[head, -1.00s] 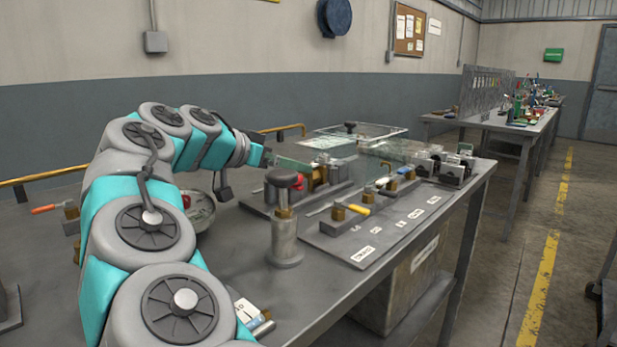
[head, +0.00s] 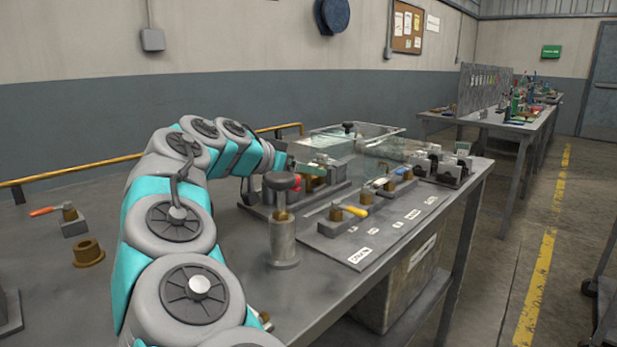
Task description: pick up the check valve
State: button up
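I cannot tell for sure which part is the check valve. Several small brass fittings on grey blocks stand on the labelled plate, one of them a brass fitting with a yellow handle (head: 337,212). My gripper (head: 301,168) is at the end of my bent arm, over the bench beside the clear-covered fixture. Its fingers are small, and glass and a red part lie close to them, so I cannot see whether they are open or hold anything.
A steel post with a dark knob (head: 283,238) stands in front of my gripper. A clear-walled case (head: 358,132) is behind it. The labelled plate (head: 330,243) reaches toward the bench's right edge.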

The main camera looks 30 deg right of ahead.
grip_shut()
dwell(0.4)
